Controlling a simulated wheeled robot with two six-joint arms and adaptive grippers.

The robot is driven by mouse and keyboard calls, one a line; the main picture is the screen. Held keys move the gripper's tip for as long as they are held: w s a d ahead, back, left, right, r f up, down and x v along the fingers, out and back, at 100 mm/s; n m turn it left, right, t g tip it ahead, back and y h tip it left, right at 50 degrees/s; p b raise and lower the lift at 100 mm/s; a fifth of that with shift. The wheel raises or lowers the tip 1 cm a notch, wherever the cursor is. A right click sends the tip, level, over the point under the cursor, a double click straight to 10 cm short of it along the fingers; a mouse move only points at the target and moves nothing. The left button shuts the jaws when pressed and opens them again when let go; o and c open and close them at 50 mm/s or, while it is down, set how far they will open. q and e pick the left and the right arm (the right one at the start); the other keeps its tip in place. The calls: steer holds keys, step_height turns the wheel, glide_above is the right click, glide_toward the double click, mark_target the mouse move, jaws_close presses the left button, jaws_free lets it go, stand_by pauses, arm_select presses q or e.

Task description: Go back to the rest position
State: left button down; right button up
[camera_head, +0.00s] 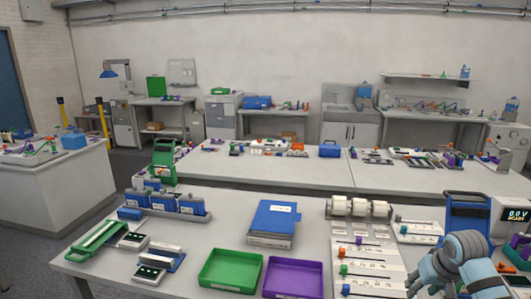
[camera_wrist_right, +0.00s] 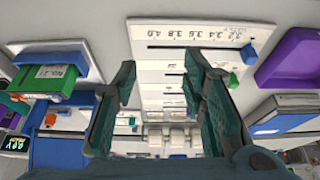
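My right gripper (camera_head: 424,280) is at the lower right of the head view, over the right part of the front table (camera_head: 215,233). In the right wrist view its two dark green fingers (camera_wrist_right: 160,80) stand well apart with nothing between them. The same kind of panel shows in the head view (camera_head: 368,270), left of the gripper. My left gripper is not in view.
A green tray (camera_head: 230,270) and a purple tray (camera_head: 293,278) stand at the front edge. A blue box (camera_head: 273,222), white rollers (camera_head: 360,208), a blue-framed device (camera_head: 468,212) and a meter reading 0.0 V (camera_head: 514,215) stand nearby. A second table (camera_head: 300,172) is behind.

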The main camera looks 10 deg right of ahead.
steer(key=s+d+r+h, duration=0.25)
steer(key=d+r, duration=0.25)
steer(key=d, duration=0.5)
steer(key=s+d+f+g+h, duration=0.2)
steer(key=s+d+f+h, duration=0.2)
steer(key=s+d+f, duration=1)
steer(key=s+d+f+n+h, duration=0.1)
steer(key=s+d+f+n, duration=0.35)
steer(key=s, duration=0.55)
steer(key=s+d+f+n+h, duration=0.1)
steer(key=s+d+f+n, duration=0.3)
steer(key=s, duration=0.5)
steer(key=s+a+f+m+y, duration=0.1)
steer(key=s+a+f+y, duration=0.1)
steer(key=a+f, duration=0.75)
steer(key=s+a+f+m+y, duration=0.1)
steer(key=s+a+f+y, duration=0.15)
steer(key=a+f, duration=0.65)
steer(key=s+a+f+y, duration=0.1)
steer(key=a+f, duration=0.2)
steer(key=a, duration=0.8)
steer(key=s+a+f+m+y, duration=0.1)
steer(key=a+f, duration=0.3)
steer(key=a, duration=0.8)
steer(key=s+a+f+m+g+y, duration=0.1)
steer(key=a+f, duration=0.3)
steer(key=a, duration=0.8)
steer(key=shift+y+b, duration=0.4)
steer(key=shift+y, duration=0.5)
